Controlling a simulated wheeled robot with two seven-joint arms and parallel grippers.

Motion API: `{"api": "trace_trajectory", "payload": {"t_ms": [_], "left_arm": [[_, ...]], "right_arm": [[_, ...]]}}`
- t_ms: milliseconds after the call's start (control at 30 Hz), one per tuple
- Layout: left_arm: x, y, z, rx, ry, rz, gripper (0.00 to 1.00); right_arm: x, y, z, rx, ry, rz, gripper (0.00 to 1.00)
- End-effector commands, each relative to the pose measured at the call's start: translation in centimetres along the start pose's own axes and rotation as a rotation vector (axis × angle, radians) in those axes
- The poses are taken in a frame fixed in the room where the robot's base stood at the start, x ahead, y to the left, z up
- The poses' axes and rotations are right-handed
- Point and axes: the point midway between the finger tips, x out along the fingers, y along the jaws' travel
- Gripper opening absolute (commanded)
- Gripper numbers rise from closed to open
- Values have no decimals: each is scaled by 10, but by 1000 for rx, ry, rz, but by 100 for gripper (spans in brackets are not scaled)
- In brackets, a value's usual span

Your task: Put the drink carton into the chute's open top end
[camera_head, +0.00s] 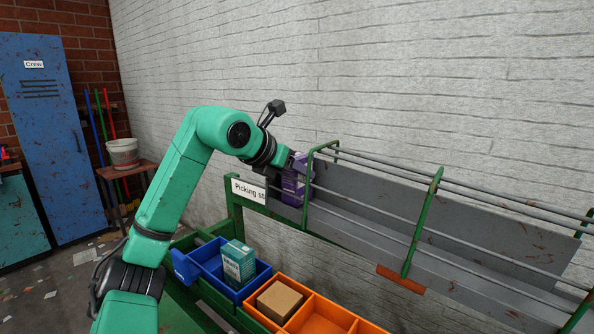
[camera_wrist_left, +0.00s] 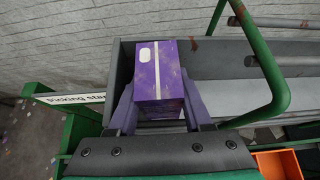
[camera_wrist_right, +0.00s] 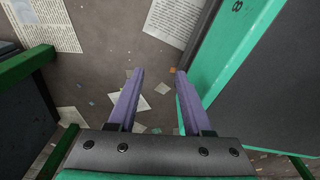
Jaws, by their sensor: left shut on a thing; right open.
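The drink carton is purple with a pale stripe and a white cap; in the left wrist view the carton (camera_wrist_left: 158,75) is between the fingers of my left gripper (camera_wrist_left: 160,100). In the head view the carton (camera_head: 290,188) is partly hidden by my left gripper (camera_head: 294,172), which is shut on it. The carton is at the open upper end of the grey chute (camera_head: 380,200), by the first green hoop. I cannot tell whether it touches the chute floor. My right gripper (camera_wrist_right: 153,75) is open and empty above the littered floor, in the right wrist view only.
A "Picking st..." sign (camera_head: 249,191) is beside the chute end. Below are a blue bin (camera_head: 185,266) holding a teal box (camera_head: 238,263), and an orange bin (camera_head: 337,317) with a brown box (camera_head: 279,301). Green hoops and grey rails (camera_head: 460,187) run along the chute.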

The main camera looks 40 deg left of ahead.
Motion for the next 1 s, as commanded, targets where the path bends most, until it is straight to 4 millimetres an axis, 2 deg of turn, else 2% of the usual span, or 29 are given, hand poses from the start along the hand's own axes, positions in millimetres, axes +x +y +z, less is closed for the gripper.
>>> {"api": "trace_trajectory", "payload": {"t_ms": [167, 200, 267, 300, 800, 900, 1000], "left_arm": [[3, 0, -4, 0, 0, 0, 0], [3, 0, -4, 0, 0, 0, 54], [2, 0, -3, 0, 0, 0, 77], [2, 0, -3, 0, 0, 0, 85], [1, 1, -2, -1, -2, 3, 85], [-8, 2, -3, -2, -3, 4, 85], [-29, 1, -4, 1, -5, 8, 85]], "right_arm": [[5, -1, 1, 0, -1, -1, 50], [5, -1, 1, 0, -1, -1, 50], [4, -1, 1, 0, -1, -1, 50], [4, -1, 1, 0, -1, -1, 50], [4, -1, 0, 1, -1, -1, 50], [6, -1, -3, 2, 1, -1, 50], [8, -1, -13, 7, 5, -1, 50]]}}
